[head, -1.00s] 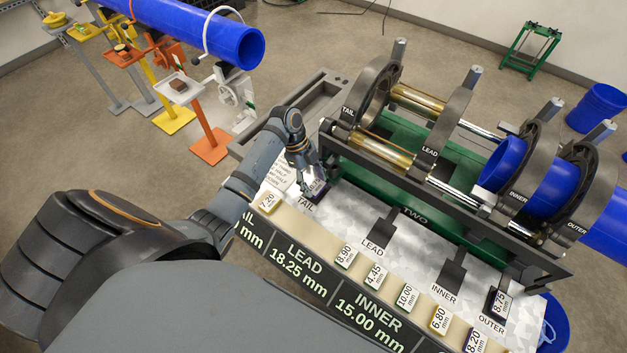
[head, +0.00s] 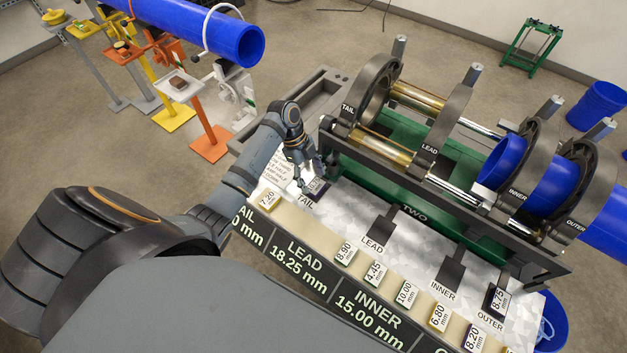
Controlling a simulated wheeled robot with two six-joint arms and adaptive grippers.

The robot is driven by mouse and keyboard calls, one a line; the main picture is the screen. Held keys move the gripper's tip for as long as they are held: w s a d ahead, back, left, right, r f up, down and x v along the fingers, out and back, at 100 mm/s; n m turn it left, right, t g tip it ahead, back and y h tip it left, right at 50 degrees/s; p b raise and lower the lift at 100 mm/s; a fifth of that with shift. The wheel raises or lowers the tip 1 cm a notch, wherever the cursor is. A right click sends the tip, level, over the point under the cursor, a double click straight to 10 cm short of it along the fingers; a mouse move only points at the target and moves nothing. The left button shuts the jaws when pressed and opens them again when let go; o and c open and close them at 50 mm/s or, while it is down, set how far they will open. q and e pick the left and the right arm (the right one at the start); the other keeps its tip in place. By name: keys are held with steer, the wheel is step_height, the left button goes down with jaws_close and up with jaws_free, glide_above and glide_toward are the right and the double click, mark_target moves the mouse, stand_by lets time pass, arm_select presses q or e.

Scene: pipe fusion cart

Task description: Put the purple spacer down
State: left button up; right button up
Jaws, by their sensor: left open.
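The purple spacer (head: 317,187) lies at the dark TAIL slot of the metal plate, its pale label facing up. My left gripper (head: 310,173) is open just behind and above it, in front of the machine's TAIL clamp. The spacer shows clear of the fingers in the picture; whether a fingertip still touches it is too small to tell. Another spacer (head: 498,301), marked 8.75 mm, lies at the OUTER slot. The LEAD slot (head: 379,232) and INNER slot (head: 450,268) are bare. My right gripper is out of view.
A cream ledge (head: 318,238) along the front holds several labelled spacers, including 7.20 (head: 268,199), 8.90 (head: 345,253) and 8.20 (head: 475,338). The green fusion machine (head: 395,185) with its blue pipe stands close behind the plate. A printed card lies left of the TAIL slot.

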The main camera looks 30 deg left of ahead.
arm_select(q)
steer(key=b+v, duration=0.1)
steer(key=v, duration=0.9)
steer(key=shift+r+b, duration=0.15)
steer(key=shift+b, duration=0.25)
steer(key=shift+a, duration=0.15)
